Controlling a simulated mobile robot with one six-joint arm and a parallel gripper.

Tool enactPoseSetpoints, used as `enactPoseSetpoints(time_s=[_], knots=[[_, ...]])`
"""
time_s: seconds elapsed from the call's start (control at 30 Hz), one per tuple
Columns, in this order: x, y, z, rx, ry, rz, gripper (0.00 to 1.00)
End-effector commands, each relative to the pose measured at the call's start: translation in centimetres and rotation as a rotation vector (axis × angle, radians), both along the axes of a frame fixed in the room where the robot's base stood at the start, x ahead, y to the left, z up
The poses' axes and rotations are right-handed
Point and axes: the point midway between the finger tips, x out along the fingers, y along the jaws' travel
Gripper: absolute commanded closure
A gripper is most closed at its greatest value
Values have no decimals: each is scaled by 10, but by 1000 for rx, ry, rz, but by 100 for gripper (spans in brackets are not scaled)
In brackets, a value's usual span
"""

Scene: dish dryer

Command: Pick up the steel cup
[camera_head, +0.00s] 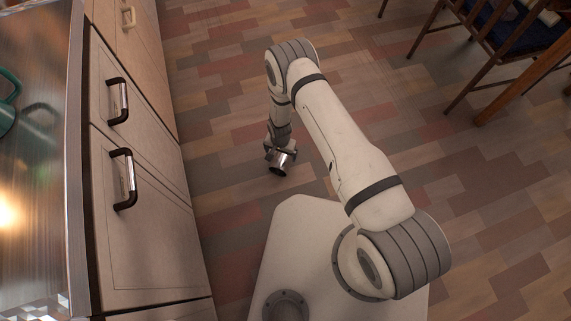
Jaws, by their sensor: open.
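The steel cup (282,163) looks like a small shiny cylinder with a dark round end, low over or on the tiled floor in the middle of the head view. It seems tilted, with its dark end toward the bottom of the picture. My gripper (276,153) points down right at the cup, and its open fingers are small and partly hidden. I cannot tell whether the fingers touch the cup or are around it.
A cabinet with drawers and dark handles (124,180) runs along the left, under a metallic countertop (40,180). A teal item (7,105) sits at the counter's left edge. Wooden chairs (480,60) and a table leg (520,95) stand at upper right. The floor between is clear.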

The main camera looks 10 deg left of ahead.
Motion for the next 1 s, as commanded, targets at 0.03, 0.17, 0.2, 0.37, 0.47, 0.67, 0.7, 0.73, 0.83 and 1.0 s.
enactPoseSetpoints(time_s=[0.03, 0.17, 0.2, 0.37, 0.47, 0.67, 0.7, 0.73, 0.83, 1.0], knots=[[-2, 0, -9, -1, 1, -1, 5], [-2, 0, -24, -1, 1, -1, 5], [-3, -1, -28, -1, 1, -1, 5], [-4, -2, -41, -1, 1, -1, 5], [-5, -4, -57, -1, 1, 0, 5], [-6, -5, -81, -1, 1, 0, 5], [-6, -5, -81, -1, 1, 0, 5], [-6, -5, -81, -1, 1, 0, 5], [-6, -5, -80, -1, 1, 1, 5], [-6, -5, -80, -1, 1, 1, 15]])
